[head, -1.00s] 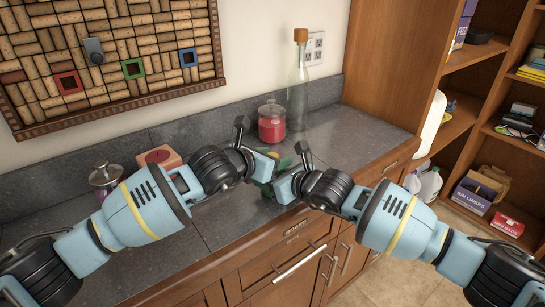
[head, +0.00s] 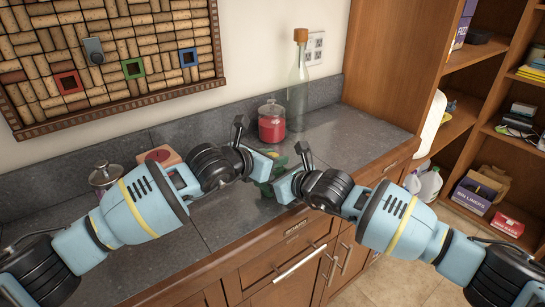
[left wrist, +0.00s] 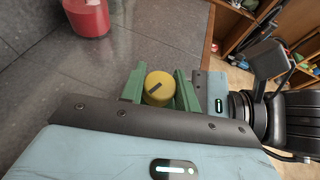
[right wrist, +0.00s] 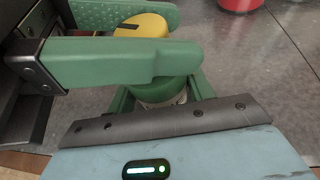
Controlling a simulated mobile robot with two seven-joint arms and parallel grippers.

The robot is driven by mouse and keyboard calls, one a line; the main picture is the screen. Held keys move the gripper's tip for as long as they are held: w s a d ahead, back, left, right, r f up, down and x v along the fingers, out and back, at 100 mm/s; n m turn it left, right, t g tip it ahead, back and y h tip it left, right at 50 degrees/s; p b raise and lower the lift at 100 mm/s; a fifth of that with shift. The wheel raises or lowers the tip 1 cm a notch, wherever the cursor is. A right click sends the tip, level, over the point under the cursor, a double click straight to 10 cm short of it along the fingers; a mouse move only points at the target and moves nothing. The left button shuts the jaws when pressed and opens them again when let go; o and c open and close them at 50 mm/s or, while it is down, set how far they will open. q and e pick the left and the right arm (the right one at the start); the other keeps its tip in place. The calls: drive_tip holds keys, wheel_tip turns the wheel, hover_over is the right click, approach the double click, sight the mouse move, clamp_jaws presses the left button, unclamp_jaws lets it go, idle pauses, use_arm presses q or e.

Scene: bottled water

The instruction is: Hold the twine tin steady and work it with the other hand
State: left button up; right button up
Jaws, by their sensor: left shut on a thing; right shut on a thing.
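The twine tin shows a round yellow top with a dark bar on it in the left wrist view (left wrist: 158,86). In the right wrist view its yellow top (right wrist: 146,26) and green lower body (right wrist: 168,90) are partly hidden by green fingers. My left gripper (head: 271,164) is shut on the tin near its yellow top, coming from the left. My right gripper (head: 270,187) is shut on the tin lower down, coming from the right. In the head view the fingers and arms hide most of the tin, and I cannot tell whether it touches the counter.
A red-filled glass jar (head: 272,125) and a tall clear bottle (head: 297,90) stand behind the grippers. A pink box (head: 160,156) and a lidded glass jar (head: 104,176) are at the left. The grey counter (head: 350,135) is clear toward the right.

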use_arm(q)
drive_tip(key=shift+d+f+m+g+h, duration=0.1)
drive_tip(key=shift+m+g+h, duration=0.2)
drive_tip(key=shift+m+g, duration=0.1)
drive_tip(key=shift+f+m+g+h, duration=0.1)
drive_tip(key=shift+m+g+h, duration=0.95)
drive_tip(key=shift+m, duration=0.25)
drive_tip(key=shift+m+g+h, duration=0.55)
drive_tip(key=shift+m+g, duration=0.65)
drive_tip(key=shift+g, duration=0.25)
drive_tip(key=shift+m+g, duration=0.7)
drive_tip(key=o, duration=1)
drive_tip(key=shift+h, duration=0.3)
drive_tip(key=shift+s+r, duration=0.1)
drive_tip(key=shift+r, duration=0.1)
drive_tip(key=shift+d, duration=0.1)
